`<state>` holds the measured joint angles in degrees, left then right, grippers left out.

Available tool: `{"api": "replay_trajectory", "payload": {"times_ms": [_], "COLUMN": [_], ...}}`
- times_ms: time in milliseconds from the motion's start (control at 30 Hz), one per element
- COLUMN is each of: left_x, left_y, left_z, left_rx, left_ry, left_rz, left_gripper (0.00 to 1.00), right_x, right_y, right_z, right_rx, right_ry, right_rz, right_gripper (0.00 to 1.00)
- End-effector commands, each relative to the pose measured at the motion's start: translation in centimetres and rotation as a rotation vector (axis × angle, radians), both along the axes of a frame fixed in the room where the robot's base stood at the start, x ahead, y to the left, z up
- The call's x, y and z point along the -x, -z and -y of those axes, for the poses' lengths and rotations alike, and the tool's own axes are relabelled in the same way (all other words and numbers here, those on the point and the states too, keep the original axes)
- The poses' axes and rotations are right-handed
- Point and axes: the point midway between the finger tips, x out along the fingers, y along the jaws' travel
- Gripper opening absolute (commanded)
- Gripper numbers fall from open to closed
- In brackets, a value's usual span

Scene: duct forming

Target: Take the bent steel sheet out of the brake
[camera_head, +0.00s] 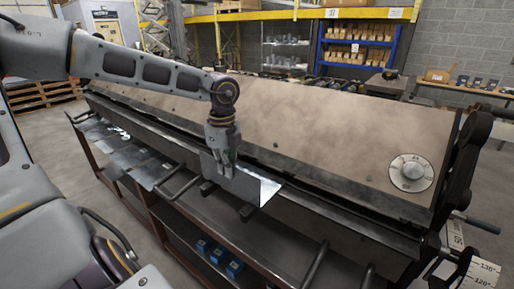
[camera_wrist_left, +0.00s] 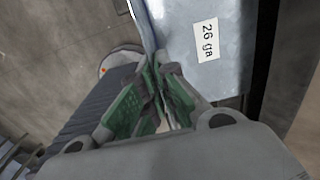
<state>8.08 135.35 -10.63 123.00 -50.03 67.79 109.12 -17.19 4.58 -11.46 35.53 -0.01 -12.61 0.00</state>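The bent steel sheet (camera_head: 246,185) is at the front edge of the brake (camera_head: 300,130), near its middle. It is shiny grey, with one face upright and a bright part at its right end. In the left wrist view the sheet (camera_wrist_left: 179,22) carries a white "26 ga" label. My left gripper (camera_head: 224,168) reaches down over the brake to the sheet's upper left part. In the left wrist view its green-padded fingers (camera_wrist_left: 155,65) close together on the sheet's edge. The exact contact is partly hidden. My right gripper is in neither view.
Flat steel sheets (camera_head: 135,160) lie on a rack at the brake's left front. Dark bars and handles jut out along the front. Blue boxes (camera_head: 218,256) sit on the shelf below. An angle dial (camera_head: 411,173) is on the brake's right end.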

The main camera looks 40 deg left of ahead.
Motion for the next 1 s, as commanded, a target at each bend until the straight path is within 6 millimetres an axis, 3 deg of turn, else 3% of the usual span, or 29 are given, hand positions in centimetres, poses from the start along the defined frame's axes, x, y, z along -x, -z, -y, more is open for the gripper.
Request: {"api": "replay_trajectory", "payload": {"times_ms": [433,1000], "left_x": [2.8,2.9], "left_y": [0.0,0.1], "left_z": [0.1,0.1], "left_rx": [0.0,0.0], "left_ry": [0.0,0.0], "left_rz": [0.002,0.001], "left_gripper": [0.0,0.0], "right_x": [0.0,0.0], "right_y": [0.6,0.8], "right_z": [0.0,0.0], "right_rx": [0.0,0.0], "right_ry": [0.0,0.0], "right_rz": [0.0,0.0], "right_gripper": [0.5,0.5]}}
